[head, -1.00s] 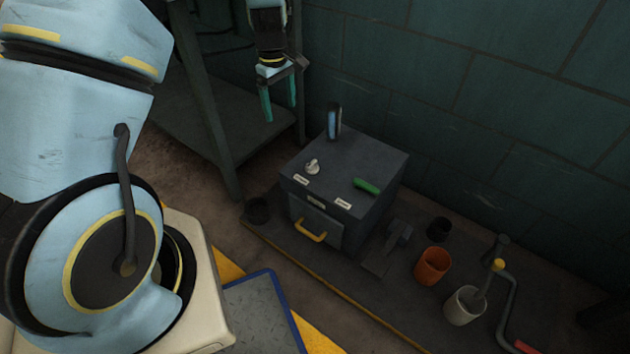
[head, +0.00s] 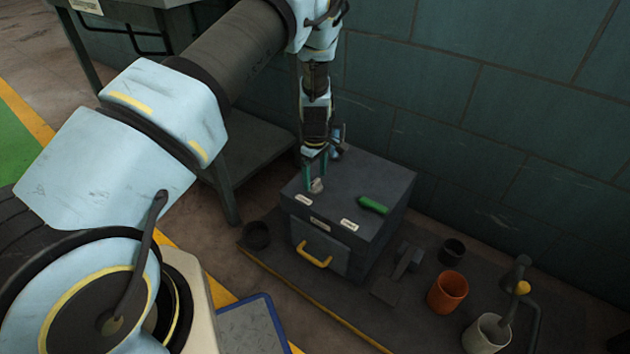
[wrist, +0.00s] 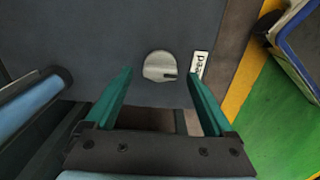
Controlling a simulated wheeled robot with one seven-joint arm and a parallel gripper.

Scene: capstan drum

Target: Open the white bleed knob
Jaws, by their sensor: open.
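The white bleed knob (head: 317,186) stands on the top of a dark grey box (head: 365,185), near its left side. In the wrist view the open fingers (wrist: 159,76) lie left and right of the knob, with gaps on both sides. I cannot tell how far the fingertips are above the box top.
A green handle (head: 373,205) lies on the box's right side; a yellow handle (head: 314,255) is on its front. A white label (wrist: 199,65) sits beside the knob. A blue upright part (head: 337,143) stands close behind my gripper. An orange cup (head: 447,293) stands right.

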